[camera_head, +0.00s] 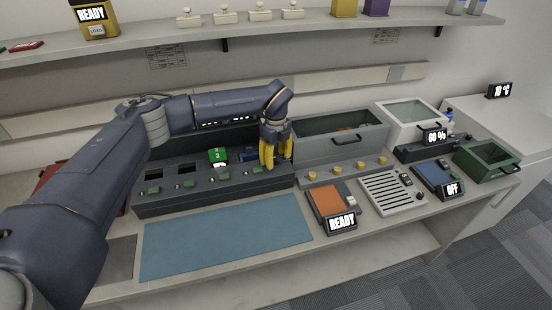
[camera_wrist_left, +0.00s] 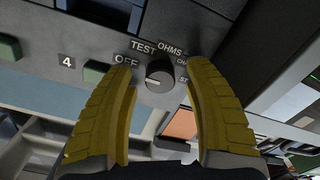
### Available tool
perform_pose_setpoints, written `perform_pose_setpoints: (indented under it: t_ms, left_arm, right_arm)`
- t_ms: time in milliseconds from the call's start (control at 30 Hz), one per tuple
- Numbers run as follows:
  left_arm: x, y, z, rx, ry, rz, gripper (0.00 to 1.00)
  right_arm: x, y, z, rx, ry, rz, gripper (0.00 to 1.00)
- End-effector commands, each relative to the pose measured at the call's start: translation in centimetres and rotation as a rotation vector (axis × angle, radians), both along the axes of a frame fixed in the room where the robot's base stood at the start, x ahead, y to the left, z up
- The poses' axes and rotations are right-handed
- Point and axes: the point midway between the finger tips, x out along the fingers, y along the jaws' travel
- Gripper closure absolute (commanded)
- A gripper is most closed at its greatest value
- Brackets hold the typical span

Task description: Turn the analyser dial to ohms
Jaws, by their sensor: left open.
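The dial (camera_wrist_left: 160,76) is a round dark knob on a dark panel in the left wrist view. Labels around it read OFF, TEST and OHMS, with two more partly hidden at its right. A pale mark shows on its left side, but I cannot tell surely where it points. My left gripper (camera_head: 272,155) is open, its yellow fingers on either side of the dial, apart from it in the picture. It also shows in the left wrist view (camera_wrist_left: 165,105). In the head view the fingers hide the dial at the right end of the dark slotted unit (camera_head: 215,195). My right gripper is not in view.
A blue mat (camera_head: 225,237) lies in front. A grey bin (camera_head: 345,148) stands close to the gripper's right. An orange-topped READY device (camera_head: 327,201) and a slatted tray (camera_head: 392,192) sit further right. A shelf (camera_head: 250,28) runs above.

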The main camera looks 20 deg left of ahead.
Motion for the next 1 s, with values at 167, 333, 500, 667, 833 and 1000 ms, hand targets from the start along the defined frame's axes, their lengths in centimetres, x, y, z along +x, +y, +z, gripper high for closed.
perform_pose_setpoints:
  t_ms: [167, 333, 500, 667, 833, 1000]
  left_arm:
    - [0.02, 0.0, -0.39, 0.0, 0.0, 0.001, 0.48]
    - [0.02, 0.0, -0.41, 0.0, 0.0, 0.001, 0.48]
    - [0.01, 0.01, -0.41, 0.0, 0.0, 0.0, 0.56]
    - [0.0, 0.0, -0.4, 0.0, 0.0, 0.0, 0.75]
    - [0.0, 0.0, -0.4, 0.0, 0.0, 0.0, 0.94]
    - [-0.02, -0.02, -0.4, 0.0, 0.001, 0.0, 1.0]
  right_arm:
    - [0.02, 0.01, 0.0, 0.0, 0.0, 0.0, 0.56]
    - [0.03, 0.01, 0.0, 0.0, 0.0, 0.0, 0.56]
    - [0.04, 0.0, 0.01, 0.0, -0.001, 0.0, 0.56]
    - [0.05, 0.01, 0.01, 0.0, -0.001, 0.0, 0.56]
    - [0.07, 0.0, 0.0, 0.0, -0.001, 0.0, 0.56]
    - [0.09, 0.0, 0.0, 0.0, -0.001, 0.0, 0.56]
